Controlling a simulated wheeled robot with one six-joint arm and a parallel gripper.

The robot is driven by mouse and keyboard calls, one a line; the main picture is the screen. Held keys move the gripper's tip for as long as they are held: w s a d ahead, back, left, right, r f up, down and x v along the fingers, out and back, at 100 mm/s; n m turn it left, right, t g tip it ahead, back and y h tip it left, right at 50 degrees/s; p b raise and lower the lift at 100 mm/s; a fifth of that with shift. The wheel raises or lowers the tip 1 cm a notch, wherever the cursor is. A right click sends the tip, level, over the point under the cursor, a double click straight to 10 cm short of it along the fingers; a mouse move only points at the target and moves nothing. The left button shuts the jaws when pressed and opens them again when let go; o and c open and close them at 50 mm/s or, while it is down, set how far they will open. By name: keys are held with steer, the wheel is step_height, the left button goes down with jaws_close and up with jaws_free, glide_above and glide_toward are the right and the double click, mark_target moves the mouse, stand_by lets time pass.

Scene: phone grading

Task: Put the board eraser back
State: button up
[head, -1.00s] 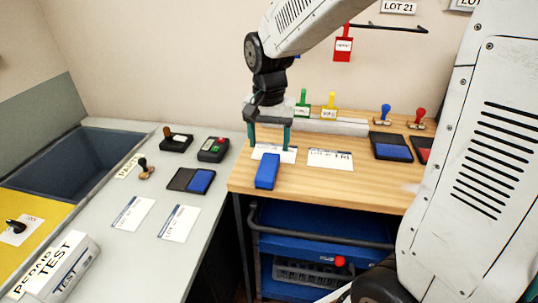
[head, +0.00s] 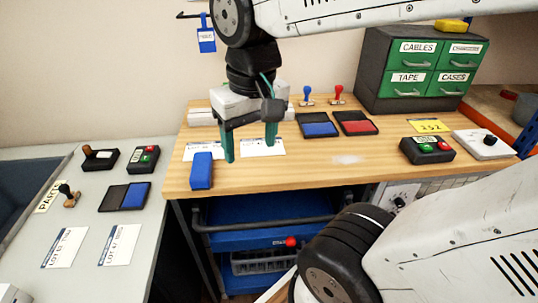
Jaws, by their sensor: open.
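A blue block (head: 201,171), which looks like the board eraser, rests on the front left part of the wooden bench (head: 310,175). It lies just in front of a white label card (head: 196,152). My gripper (head: 250,155) is open, with its two green fingers pointing down. It is to the right of the blue block, around a second white card (head: 266,148). I cannot tell how far the fingertips are above the bench.
Blue (head: 319,130) and red ink pads (head: 356,128) lie right of my gripper. A green drawer cabinet (head: 422,65) stands at the back right. A keypad-like device (head: 427,150) sits in front. A grey table (head: 95,230) is at left. The bench's front middle is clear.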

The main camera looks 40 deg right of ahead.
steer(key=shift+n, duration=0.8)
steer(key=s, duration=0.2)
steer(key=s+f, duration=0.1)
steer(key=s, duration=0.1)
steer(key=shift+s+d+f, duration=0.1)
steer(key=shift+s+d, duration=0.05)
steer(key=shift+s, duration=0.25)
